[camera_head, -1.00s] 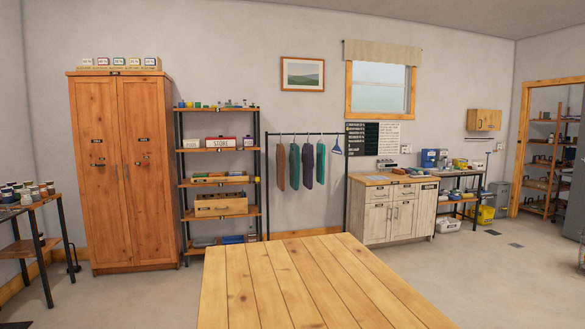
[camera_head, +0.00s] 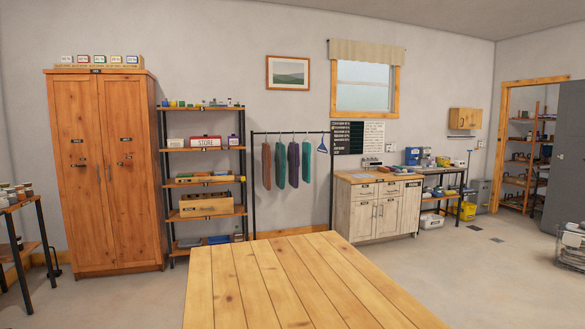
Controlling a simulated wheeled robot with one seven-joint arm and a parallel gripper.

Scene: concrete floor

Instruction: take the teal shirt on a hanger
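A black clothes rack (camera_head: 291,132) stands against the back wall, with several garments on hangers. From the left hang a brown one (camera_head: 266,166), a dark teal one (camera_head: 280,166), a purple one (camera_head: 293,165) and a greener teal one (camera_head: 307,163). At this distance I cannot tell which are shirts. An empty-looking blue hanger (camera_head: 322,146) hangs at the rack's right end. My gripper is not in view.
A wooden table (camera_head: 290,285) fills the foreground between me and the rack. A tall wooden cabinet (camera_head: 105,180) and loaded shelf (camera_head: 205,211) stand left of the rack. A drawer cabinet (camera_head: 375,215) stands to its right. Concrete floor (camera_head: 470,285) is open at right.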

